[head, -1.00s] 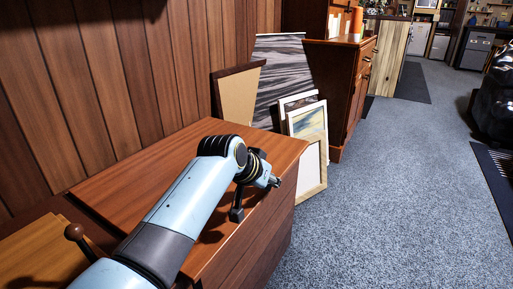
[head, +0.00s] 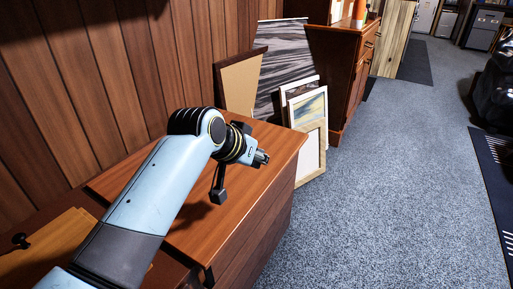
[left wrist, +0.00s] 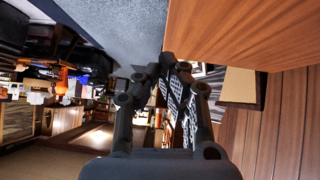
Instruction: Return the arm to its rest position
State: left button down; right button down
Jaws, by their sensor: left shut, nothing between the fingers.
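My left arm (head: 145,200) is pale blue and grey and reaches in from the lower left, over a reddish-brown wooden cabinet top (head: 185,240). My left gripper (head: 264,158) is dark and small in the head view, above the cabinet's right part, pointing right. In the left wrist view the gripper's dark fingers (left wrist: 168,75) are together with nothing held. The cabinet top shows at the upper right there (left wrist: 235,35). My right arm and gripper are in neither view.
Wood-panelled wall (head: 100,80) rises behind the cabinet. Framed pictures (head: 308,115) and a cork-coloured board (head: 240,85) lean beyond it. A taller wooden cabinet (head: 340,75) stands farther back. Grey-blue carpet (head: 390,190) on the right is open, with a dark mat (head: 495,165) at its edge.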

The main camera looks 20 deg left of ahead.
pick_arm(q)
jog(key=shift+s+a+r, duration=0.1)
jog(key=shift+s+r, duration=0.2)
jog(key=shift+w+f, duration=0.1)
jog(key=shift+f, duration=0.05)
